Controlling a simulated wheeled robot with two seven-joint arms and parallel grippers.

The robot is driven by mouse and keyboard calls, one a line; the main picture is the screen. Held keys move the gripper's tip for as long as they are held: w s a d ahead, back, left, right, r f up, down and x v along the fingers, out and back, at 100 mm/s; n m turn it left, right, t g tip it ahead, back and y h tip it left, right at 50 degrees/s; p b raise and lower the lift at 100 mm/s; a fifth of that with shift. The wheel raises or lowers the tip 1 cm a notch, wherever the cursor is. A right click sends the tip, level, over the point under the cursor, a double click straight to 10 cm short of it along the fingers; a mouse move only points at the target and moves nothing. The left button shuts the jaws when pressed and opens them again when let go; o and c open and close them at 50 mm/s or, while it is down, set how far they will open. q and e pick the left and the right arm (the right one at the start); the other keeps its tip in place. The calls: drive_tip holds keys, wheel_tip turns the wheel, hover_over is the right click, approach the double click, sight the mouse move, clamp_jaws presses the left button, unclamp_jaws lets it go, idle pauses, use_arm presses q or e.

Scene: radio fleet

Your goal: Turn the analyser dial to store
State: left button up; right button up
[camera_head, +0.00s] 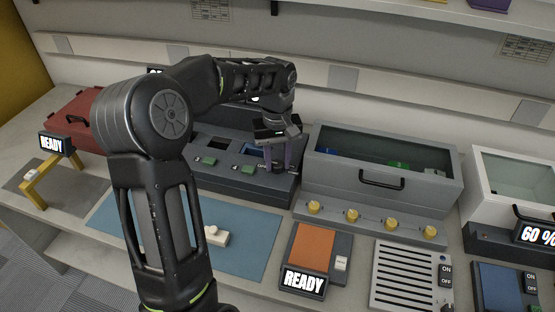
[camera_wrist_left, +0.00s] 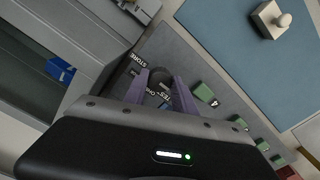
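The analyser (camera_head: 235,150) is a dark grey unit against the back wall with a sloped front panel, small screens and green buttons. Its dial (camera_wrist_left: 159,76) is a dark round knob near the panel's end. In the left wrist view the STORE label (camera_wrist_left: 137,62) is beside the dial, with other white lettering partly hidden by a finger. My left gripper (camera_head: 278,166) is over the dial, its two purple fingers apart, one on each side of the knob; they also show in the left wrist view (camera_wrist_left: 161,80). I cannot tell whether they touch it. The dial's pointer is unclear. My right gripper is out of view.
A glass-fronted cabinet (camera_head: 380,160) with yellow knobs stands right of the analyser. A blue mat (camera_head: 258,236) in front carries a small white piece (camera_head: 216,237). An orange-topped READY device (camera_head: 314,247) and a slatted panel (camera_head: 405,280) lie front right. A red case (camera_head: 75,118) is at left.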

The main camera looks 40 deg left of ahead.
use_arm(q)
clamp_jaws()
